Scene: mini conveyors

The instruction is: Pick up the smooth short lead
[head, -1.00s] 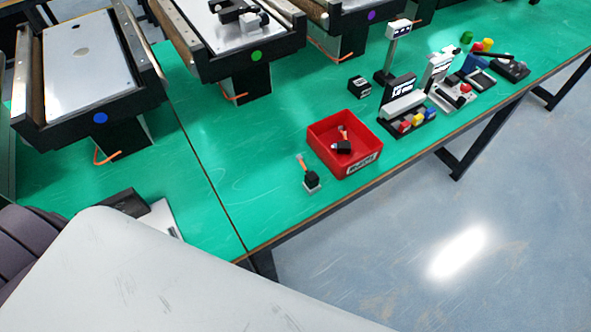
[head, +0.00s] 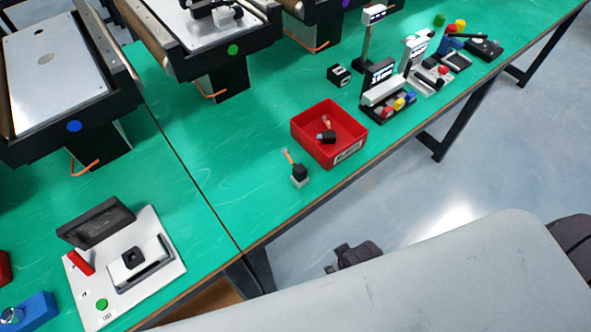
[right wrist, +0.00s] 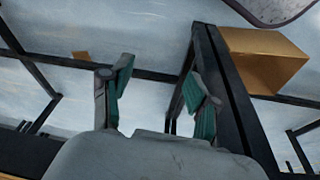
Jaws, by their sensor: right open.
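A short lead (head: 297,167) with a black plug and an orange cable stands upright in a small pale block on the green table. Another black plug with a short orange cable (head: 326,136) lies in a red bin (head: 345,154). I cannot tell which one is the smooth short lead. My right gripper shows in the right wrist view (right wrist: 160,75), open and empty, over the floor. In the head view, a dark shape that looks like this gripper (head: 355,255) hangs off the table's front edge, apart from both leads. My left gripper is not in view.
Mini conveyors (head: 185,40) stand along the back. A white panel (head: 150,275) with a dark screen lies front left. A black block (head: 339,75) and several small devices (head: 390,90) stand right of the bin. Green table around the standing lead is clear. A cardboard box (right wrist: 262,60) sits below.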

